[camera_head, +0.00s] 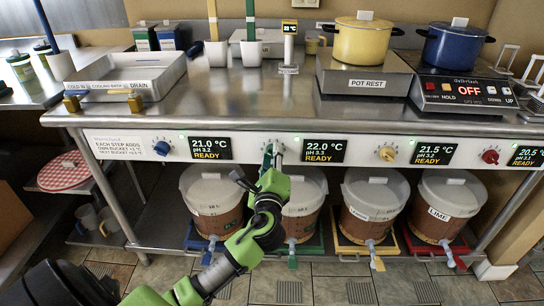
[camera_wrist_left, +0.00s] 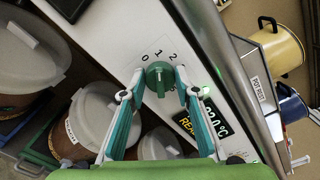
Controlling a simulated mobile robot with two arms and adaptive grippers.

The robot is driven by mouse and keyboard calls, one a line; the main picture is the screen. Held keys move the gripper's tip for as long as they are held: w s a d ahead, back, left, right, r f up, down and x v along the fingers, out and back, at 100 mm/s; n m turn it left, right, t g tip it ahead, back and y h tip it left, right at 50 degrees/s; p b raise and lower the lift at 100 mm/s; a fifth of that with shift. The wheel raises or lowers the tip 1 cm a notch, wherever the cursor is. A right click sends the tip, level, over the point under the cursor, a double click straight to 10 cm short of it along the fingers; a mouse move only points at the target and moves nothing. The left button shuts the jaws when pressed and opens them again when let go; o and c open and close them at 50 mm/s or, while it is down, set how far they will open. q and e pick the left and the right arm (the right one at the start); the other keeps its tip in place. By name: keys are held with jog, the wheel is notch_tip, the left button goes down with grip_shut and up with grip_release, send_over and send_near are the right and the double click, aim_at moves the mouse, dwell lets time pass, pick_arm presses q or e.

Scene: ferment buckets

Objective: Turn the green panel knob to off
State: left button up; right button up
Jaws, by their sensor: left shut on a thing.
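The green panel knob (camera_wrist_left: 158,78) sits on the white control panel (camera_wrist_left: 115,35), with the marks 0, 1 and 2 above it in the left wrist view. My left gripper (camera_wrist_left: 158,84) is shut on it, one finger on each side. Which mark the knob points to is hard to tell. In the head view my left gripper (camera_head: 272,156) reaches the panel beside the 22.0 °C display (camera_head: 324,150), which reads READY, and mostly hides the knob. My right gripper is not in view.
A blue knob (camera_head: 161,148), a yellow knob (camera_head: 387,154) and a red knob (camera_head: 490,157) share the panel. Several lidded buckets stand below, including one labelled LIME (camera_head: 447,197). A steel counter (camera_head: 220,95) above carries a yellow pot (camera_head: 362,42) and a blue pot (camera_head: 453,47).

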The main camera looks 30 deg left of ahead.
pick_arm(q)
jog(key=shift+f+n, duration=0.15)
jog(key=shift+n, duration=1.35)
jog(key=shift+n+b, duration=0.4)
jog(key=shift+n, duration=1.6)
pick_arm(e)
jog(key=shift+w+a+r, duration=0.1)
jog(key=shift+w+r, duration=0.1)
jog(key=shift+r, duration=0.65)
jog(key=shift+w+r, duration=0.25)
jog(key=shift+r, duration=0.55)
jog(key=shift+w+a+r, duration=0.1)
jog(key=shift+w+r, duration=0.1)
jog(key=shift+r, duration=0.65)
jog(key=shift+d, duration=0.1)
pick_arm(q)
jog(key=o, duration=1.1)
jog(key=shift+c, duration=0.2)
